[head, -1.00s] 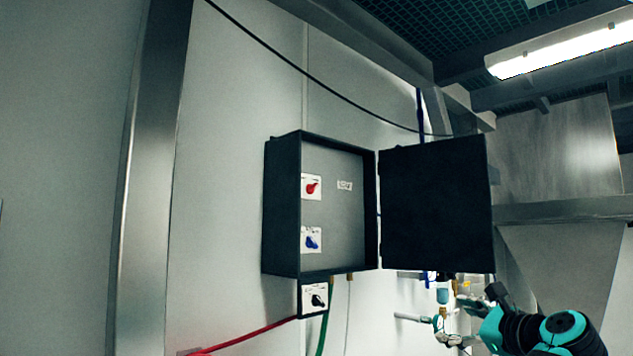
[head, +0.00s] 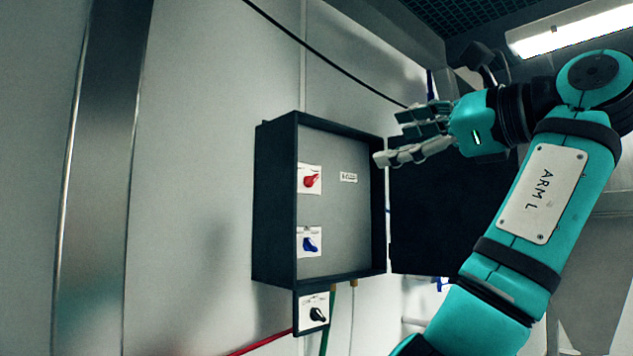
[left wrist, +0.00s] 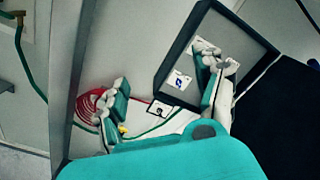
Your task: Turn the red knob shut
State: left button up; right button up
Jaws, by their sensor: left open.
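The red knob (head: 311,181) sits on a white plate, upper left on the back panel of an open dark box (head: 257,205) on the wall. A blue knob (head: 310,244) is below it in the same box. My left gripper (head: 390,137) is open and empty, at the box's upper right edge in the head view, to the right of and a little above the red knob, apart from it. In the left wrist view a finger covers the red knob's spot, while the blue knob (left wrist: 180,81) shows between the fingers. My right gripper is not in view.
The box's dark door (head: 430,235) stands open to the right, partly behind my left arm. A black knob (head: 318,314) on a small plate hangs under the box, near red and green hoses. A metal post (head: 100,180) stands at left.

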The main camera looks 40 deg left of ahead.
aim_at(309, 181)
jog(key=i+j, duration=0.35)
jog(key=j, duration=0.15)
jog(key=i+j, duration=0.4)
